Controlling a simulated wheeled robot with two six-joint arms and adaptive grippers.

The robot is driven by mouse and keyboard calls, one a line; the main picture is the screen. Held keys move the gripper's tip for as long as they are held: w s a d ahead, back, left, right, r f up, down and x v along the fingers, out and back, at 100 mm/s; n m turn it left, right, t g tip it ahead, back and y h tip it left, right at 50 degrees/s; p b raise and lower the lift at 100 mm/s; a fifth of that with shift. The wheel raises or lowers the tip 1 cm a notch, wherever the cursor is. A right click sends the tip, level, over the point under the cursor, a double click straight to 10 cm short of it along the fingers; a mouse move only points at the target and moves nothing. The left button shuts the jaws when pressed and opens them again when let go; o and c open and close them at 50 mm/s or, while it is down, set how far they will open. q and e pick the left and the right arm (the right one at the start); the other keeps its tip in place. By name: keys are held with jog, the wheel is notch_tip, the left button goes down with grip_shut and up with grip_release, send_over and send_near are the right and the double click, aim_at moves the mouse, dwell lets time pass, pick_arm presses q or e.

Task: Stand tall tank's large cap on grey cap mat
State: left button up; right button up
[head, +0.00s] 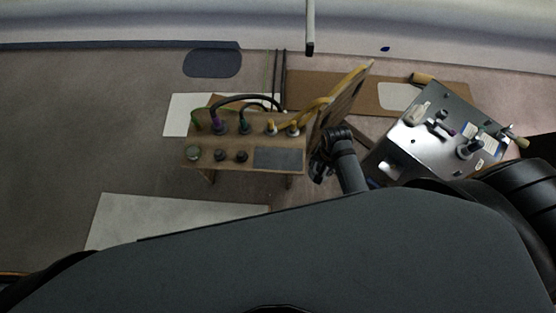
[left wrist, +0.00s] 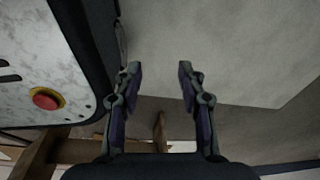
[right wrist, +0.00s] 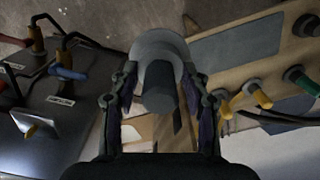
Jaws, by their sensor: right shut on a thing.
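The large cap (right wrist: 158,48) shows in the right wrist view as a pale grey disc with a darker grey cylindrical grip. My right gripper (right wrist: 160,95) is shut on that grip, with the disc beyond its fingertips. In the head view my right gripper (head: 322,165) is just right of the wooden bench; the cap is hard to make out there. The grey cap mat (head: 279,158) is a bare dark rectangle on the bench's front right, and also shows in the right wrist view (right wrist: 236,48). My left gripper (left wrist: 160,75) is open and empty over the floor.
The wooden bench (head: 240,143) carries several fittings with hoses and dark round pieces left of the mat. A tilted board (head: 340,98) rises behind my right gripper. A metal-topped table (head: 420,145) with tools stands at right. A red button (left wrist: 46,98) is near my left gripper.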

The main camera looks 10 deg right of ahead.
jog(key=shift+w+a+f, duration=0.15)
jog(key=shift+w+f, duration=0.1)
jog(key=shift+w, duration=0.05)
jog(key=w+a+f+b, duration=0.1)
jog(key=w+a+f, duration=0.1)
jog(key=w+f, duration=0.1)
jog(key=w+a+f+b, duration=0.2)
jog(key=w+f, duration=0.1)
jog(key=w, duration=0.1)
jog(key=w+a+f+b, duration=0.2)
jog(key=w, duration=0.2)
jog(key=shift+f, duration=0.4)
jog(key=shift+w+a+f, duration=0.1)
jog(key=shift+a, duration=0.05)
jog(key=f+b, duration=0.2)
jog(key=f, duration=0.1)
jog(key=shift+w+a+f, duration=0.1)
jog(key=shift+w+f, duration=0.05)
jog(key=shift+w, duration=0.05)
jog(key=shift+f, duration=0.2)
pick_arm(q)
jog(key=w+f, duration=0.2)
jog(key=w, duration=0.6)
jog(key=shift+w+f, duration=0.15)
jog(key=shift+w, duration=0.15)
pick_arm(e)
jog(key=shift+r, duration=0.1)
